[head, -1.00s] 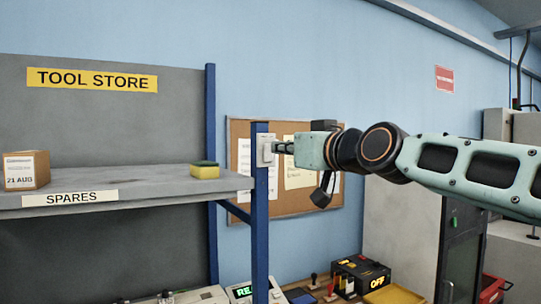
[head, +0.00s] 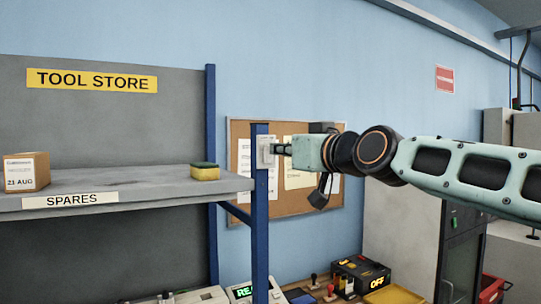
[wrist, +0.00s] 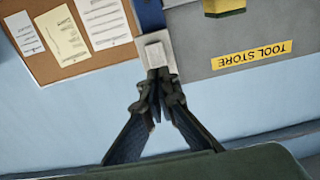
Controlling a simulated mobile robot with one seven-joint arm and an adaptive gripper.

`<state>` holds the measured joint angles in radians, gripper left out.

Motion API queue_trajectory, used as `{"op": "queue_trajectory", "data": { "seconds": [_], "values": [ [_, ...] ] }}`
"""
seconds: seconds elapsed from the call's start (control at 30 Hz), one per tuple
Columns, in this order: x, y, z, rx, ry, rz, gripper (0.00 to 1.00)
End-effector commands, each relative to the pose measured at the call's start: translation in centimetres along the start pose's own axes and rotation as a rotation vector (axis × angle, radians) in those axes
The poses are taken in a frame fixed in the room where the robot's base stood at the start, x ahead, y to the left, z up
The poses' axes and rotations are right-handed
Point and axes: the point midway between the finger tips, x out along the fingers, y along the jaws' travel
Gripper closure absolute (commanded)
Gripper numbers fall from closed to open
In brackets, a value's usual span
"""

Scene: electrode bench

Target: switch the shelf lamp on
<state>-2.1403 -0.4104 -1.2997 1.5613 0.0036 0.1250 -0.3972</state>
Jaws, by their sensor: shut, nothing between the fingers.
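A pale wall switch (head: 262,152) is fixed on the front blue post of the shelf. It also shows in the wrist view (wrist: 155,46), straight ahead of my fingers. My gripper (head: 275,149) is shut and empty, its fingertips pointing left at the switch. In the wrist view the closed fingertips (wrist: 158,74) overlap the lower part of the switch. They look to be at or very near its face; I cannot tell whether they touch. Which way the rocker is tipped is too small to tell. No lamp is visible.
The grey shelf (head: 130,185) holds a cardboard box (head: 26,172) and a yellow-green sponge (head: 205,172). A pinboard (head: 245,205) hangs behind the post. Below are a black-and-yellow unit reading OFF (head: 362,274) and a display (head: 242,292). Wall space above is clear.

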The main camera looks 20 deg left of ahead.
Motion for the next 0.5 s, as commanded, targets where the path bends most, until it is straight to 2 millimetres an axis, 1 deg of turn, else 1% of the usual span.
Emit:
{"op": "queue_trajectory", "data": {
  "seconds": [0.5],
  "values": [
    [1.06,-0.04,-0.07,0.000,-0.001,-0.001,1.00]
  ]
}}
